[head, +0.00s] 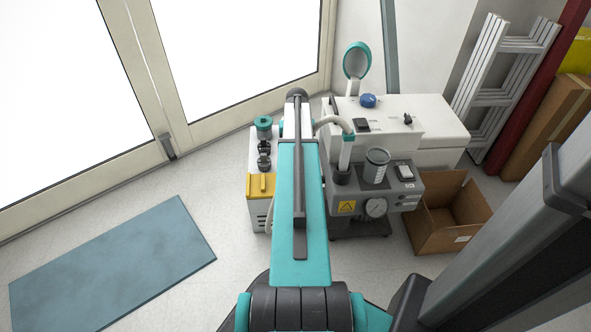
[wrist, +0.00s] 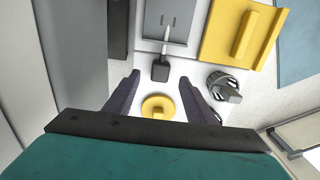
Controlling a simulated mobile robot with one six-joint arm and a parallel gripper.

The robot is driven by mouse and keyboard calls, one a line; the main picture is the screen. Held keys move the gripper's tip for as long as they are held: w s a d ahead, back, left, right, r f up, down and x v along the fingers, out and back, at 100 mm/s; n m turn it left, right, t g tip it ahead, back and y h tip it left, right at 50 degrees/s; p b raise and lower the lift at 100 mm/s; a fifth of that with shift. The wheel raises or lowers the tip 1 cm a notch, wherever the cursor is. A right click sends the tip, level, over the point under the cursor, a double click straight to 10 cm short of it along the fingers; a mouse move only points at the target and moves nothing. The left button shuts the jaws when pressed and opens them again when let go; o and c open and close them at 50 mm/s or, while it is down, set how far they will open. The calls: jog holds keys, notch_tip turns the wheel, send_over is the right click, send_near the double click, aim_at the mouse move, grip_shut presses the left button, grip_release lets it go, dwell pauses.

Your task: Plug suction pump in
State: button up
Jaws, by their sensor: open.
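In the wrist view my gripper (wrist: 158,82) is open, its two dark fingers pointing at the top of a white unit. A round yellow knob (wrist: 157,106) shows between the fingers, with no visible contact. A small black plug-like piece (wrist: 160,70) with a pale cable lies just beyond the fingertips, by a grey plate (wrist: 173,25) with two slots. I cannot tell whether it is plugged in. In the head view my arm hides my gripper and part of the white unit (head: 258,215). I cannot tell for sure which machine is the suction pump.
A yellow panel with a raised bar (wrist: 222,42) and a black fitting (wrist: 226,86) are right of my gripper. A grey machine with a gauge (head: 400,188), a white cabinet (head: 435,112) and an open cardboard box (head: 430,232) stand right of my arm. A blue mat (head: 115,265) lies left on open floor.

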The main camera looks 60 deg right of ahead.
dwell(0.3)
jog(key=shift+w+d+f+b, duration=0.1)
jog(key=shift+f+b, duration=1.45)
jog(key=shift+f, duration=1.1)
jog(key=c, duration=1.1)
